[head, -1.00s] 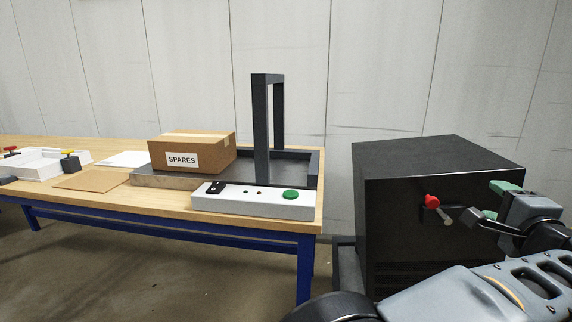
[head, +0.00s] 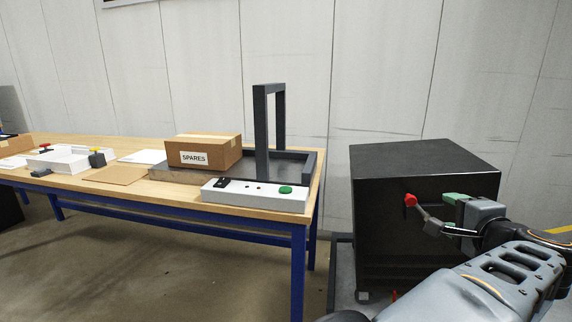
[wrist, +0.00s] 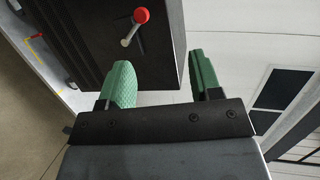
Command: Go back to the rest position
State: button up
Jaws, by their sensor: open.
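My gripper (head: 449,212) is at the right of the head view, in front of the black cabinet (head: 385,240). In the wrist view my gripper (wrist: 162,82) shows two green fingers spread apart with nothing between them. A lever with a red knob (head: 411,200) sticks out from the cabinet's front. In the wrist view the red knob (wrist: 141,15) is just beyond the fingers, apart from them. In the head view part of the lever overlaps with my gripper.
A wooden table (head: 150,196) with blue legs stands at the left. Floor in front of the table is clear.

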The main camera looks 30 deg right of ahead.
jog(key=w+a+n+g+y+p, duration=0.3)
jog(key=w+a+n+y+p, duration=0.25)
jog(key=a, duration=0.45)
jog(key=w+a+n+g+y+p, duration=0.25)
jog(key=w+a+n+p, duration=0.3)
jog(key=w+a, duration=0.4)
jog(key=s+a+r+n+g+p, duration=0.1)
jog(key=s+a+n+g+p, duration=0.1)
jog(key=a+n+p, duration=0.4)
jog(key=s+a+r+n+g+p, duration=0.1)
jog(key=s+a+n+g+p, duration=0.2)
jog(key=a+n+p, duration=0.3)
jog(key=shift+s+a+r+h, duration=0.3)
jog(key=shift+s+a+h, duration=0.1)
jog(key=shift+a, duration=2.15)
jog(key=shift+w, duration=0.1)
